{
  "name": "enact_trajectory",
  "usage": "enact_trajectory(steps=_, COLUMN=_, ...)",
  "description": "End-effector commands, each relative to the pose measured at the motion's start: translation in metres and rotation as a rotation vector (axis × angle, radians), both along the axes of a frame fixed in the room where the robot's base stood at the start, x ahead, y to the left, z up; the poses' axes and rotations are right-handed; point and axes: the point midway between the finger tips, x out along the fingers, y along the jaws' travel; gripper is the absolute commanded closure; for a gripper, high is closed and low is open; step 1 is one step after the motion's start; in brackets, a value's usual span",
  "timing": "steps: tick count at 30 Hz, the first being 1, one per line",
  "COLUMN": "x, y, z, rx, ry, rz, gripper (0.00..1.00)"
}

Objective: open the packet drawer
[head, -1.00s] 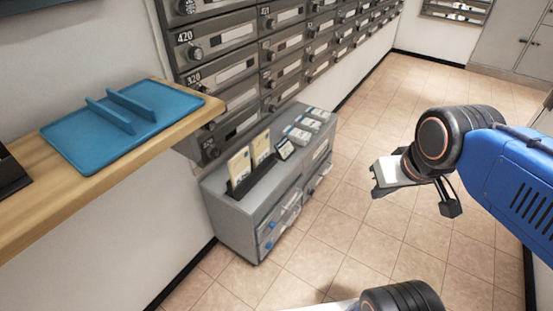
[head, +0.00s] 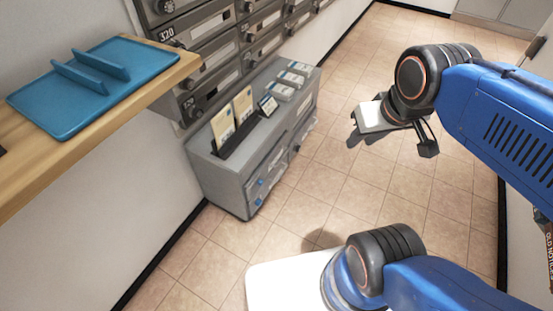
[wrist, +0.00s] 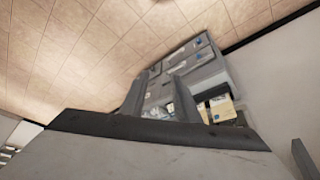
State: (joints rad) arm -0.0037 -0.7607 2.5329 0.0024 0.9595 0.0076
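A low grey cabinet (head: 205,175) stands on the floor against the wall below the mailboxes, left of centre in the head view. Its right-facing front has drawers (head: 272,172) with small blue marks; they look closed. I cannot read which is the packet drawer. The cabinet also shows tilted in the wrist view (wrist: 207,75), partly behind a finger. My gripper (head: 354,127) hangs in the air to the right of the cabinet, apart from it. Its two fingers stand wide apart in the wrist view (wrist: 218,110), with nothing held between them.
A wooden shelf (head: 115,113) with a blue tray (head: 60,115) juts from the wall at left. Envelopes (head: 233,112) and small white stacks (head: 285,84) sit on the cabinet top. Grey mailboxes (head: 205,50) line the wall. The tiled floor (head: 340,200) before the drawers is clear.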

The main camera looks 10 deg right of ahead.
Motion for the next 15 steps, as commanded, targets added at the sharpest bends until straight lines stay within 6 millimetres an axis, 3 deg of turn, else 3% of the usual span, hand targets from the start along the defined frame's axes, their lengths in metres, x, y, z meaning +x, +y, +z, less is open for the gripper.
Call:
enact_trajectory(steps=5, x=0.029, y=0.006, z=-0.004, rx=0.035, ry=0.029, rz=-0.036, gripper=0.72)
enact_trajectory(steps=15, x=0.105, y=0.022, z=-0.027, rx=0.127, ry=0.096, rz=-0.15, gripper=0.72)
